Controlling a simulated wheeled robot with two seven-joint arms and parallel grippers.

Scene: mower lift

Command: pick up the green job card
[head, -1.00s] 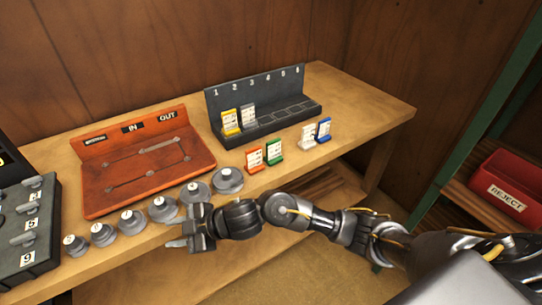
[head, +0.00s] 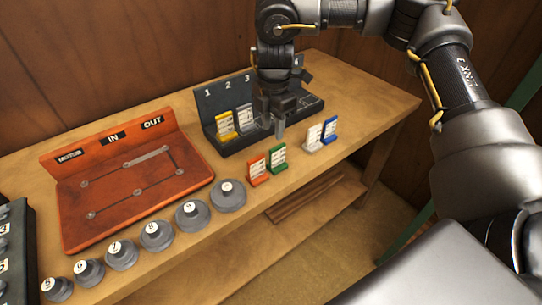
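The green job card (head: 277,158) stands upright on the wooden bench, just right of the orange card (head: 258,168). My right gripper (head: 280,126) points down from above, behind and a little above the green card in the picture, apart from it. No card shows in its fingers; their gap is not clear from this angle. The gripper and arm hide part of the dark numbered rack (head: 232,140). My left gripper is not in view.
White (head: 314,137) and blue (head: 330,129) cards stand to the right. The rack holds a yellow card (head: 224,124) and a grey card (head: 244,118). Several grey knobbed weights (head: 228,196) line the front edge, beside a red-orange IN/OUT board (head: 70,215).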

